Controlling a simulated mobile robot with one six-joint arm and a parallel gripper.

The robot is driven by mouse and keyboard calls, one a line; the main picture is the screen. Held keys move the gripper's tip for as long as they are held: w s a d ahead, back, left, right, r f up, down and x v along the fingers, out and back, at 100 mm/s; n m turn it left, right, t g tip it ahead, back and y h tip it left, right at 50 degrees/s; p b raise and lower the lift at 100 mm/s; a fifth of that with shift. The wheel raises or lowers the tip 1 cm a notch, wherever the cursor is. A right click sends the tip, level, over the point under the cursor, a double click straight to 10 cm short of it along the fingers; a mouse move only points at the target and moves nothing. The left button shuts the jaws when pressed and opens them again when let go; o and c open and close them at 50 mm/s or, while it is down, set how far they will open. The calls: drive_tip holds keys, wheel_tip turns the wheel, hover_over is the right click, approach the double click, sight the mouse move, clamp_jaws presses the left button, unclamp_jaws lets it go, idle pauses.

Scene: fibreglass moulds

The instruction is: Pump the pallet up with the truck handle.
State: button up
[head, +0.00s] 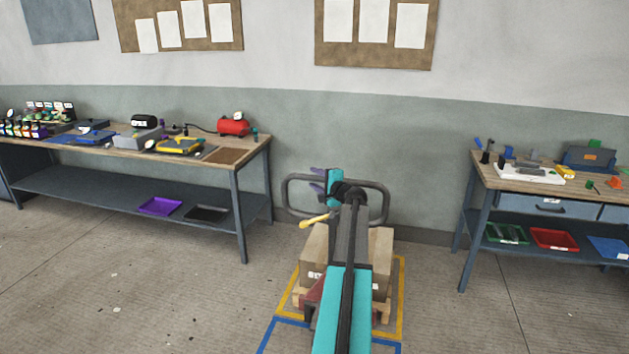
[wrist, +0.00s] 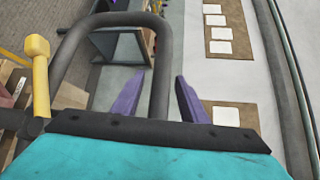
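The truck handle (head: 291,200) is a dark loop standing upright above the pallet in the head view. In the wrist view the handle (wrist: 162,70) curves across the top, and one bar runs down between my two purple fingers. My gripper (head: 318,180) is at the handle's upper left part. In the wrist view my gripper (wrist: 160,98) looks open, with a gap on each side of the bar. A yellow lever (head: 315,220) sticks out left of the handle. The pallet (head: 384,306) carries brown cartons (head: 316,252) and is partly hidden behind my arm. A red truck part (head: 312,296) shows beside it.
Yellow tape (head: 401,290) and blue tape (head: 268,334) mark the floor around the pallet. A long workbench (head: 236,156) stands at left, another bench (head: 487,180) at right. The wall is close behind the handle. The floor at left is clear.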

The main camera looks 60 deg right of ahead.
clamp_jaws()
drive_tip(key=shift+w+a, duration=0.1)
drive_tip(key=shift+a, duration=0.3)
drive_tip(key=shift+d, duration=0.2)
drive_tip(key=shift+a, duration=0.1)
